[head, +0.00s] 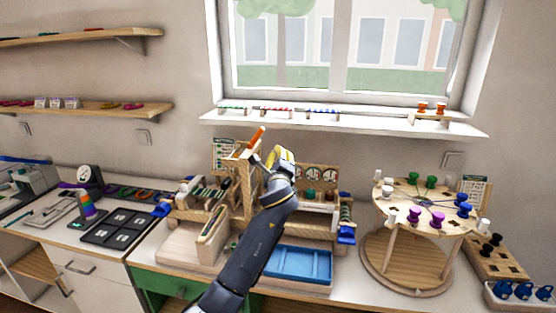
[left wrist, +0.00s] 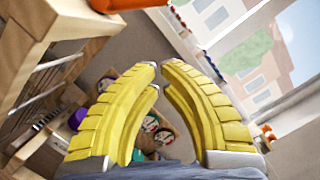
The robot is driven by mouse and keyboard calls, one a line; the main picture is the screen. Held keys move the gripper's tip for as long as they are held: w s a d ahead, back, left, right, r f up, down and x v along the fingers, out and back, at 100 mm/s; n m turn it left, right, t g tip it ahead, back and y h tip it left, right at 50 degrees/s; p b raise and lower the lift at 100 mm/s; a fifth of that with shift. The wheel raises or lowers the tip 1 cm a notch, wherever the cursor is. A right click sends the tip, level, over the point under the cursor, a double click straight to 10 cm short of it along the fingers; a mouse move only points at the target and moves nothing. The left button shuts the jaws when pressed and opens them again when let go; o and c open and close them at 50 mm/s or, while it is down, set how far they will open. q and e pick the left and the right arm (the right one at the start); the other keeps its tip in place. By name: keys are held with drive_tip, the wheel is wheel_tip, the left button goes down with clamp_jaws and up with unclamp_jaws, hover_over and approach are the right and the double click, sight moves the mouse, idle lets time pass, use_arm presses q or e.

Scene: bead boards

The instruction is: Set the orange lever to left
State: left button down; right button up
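The orange lever (head: 256,138) stands on top of a wooden post (head: 243,180) on the wooden bead frame, and its upper end leans to the right in the head view. An orange piece, seemingly the lever, also shows at the top edge of the left wrist view (left wrist: 122,4). My left gripper (head: 279,154) is just right of the lever and slightly lower in the picture, apart from it. Its yellow fingers (left wrist: 160,72) are parted by a narrow gap with nothing between them. My right gripper is in neither view.
Wooden bars of the frame (left wrist: 35,50) are close on the left in the wrist view. A blue tray (head: 298,264) lies in front, and a round peg stand (head: 408,262) is to the right. The window sill (head: 345,123) runs behind.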

sight(256, 137)
use_arm(q)
drive_tip(key=w+a+r, duration=0.3)
drive_tip(key=w, duration=0.2)
drive_tip(key=shift+a, duration=0.35)
drive_tip(key=shift+a, duration=0.1)
idle(0.4)
